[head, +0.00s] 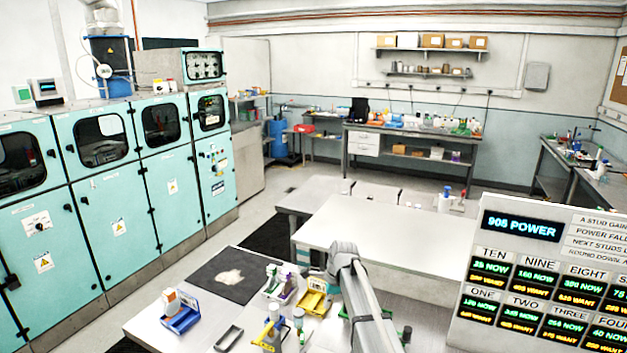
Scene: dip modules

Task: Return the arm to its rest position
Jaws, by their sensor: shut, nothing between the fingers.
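My grey arm (352,283) rises from the bottom edge, right of centre, in the head view. A rounded joint is at its top, in front of the white tables. I cannot make out my gripper or its fingers in this view. The arm stands over the right part of the near table (150,322) and hides some of what is there.
Teal cabinets (115,200) line the left.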

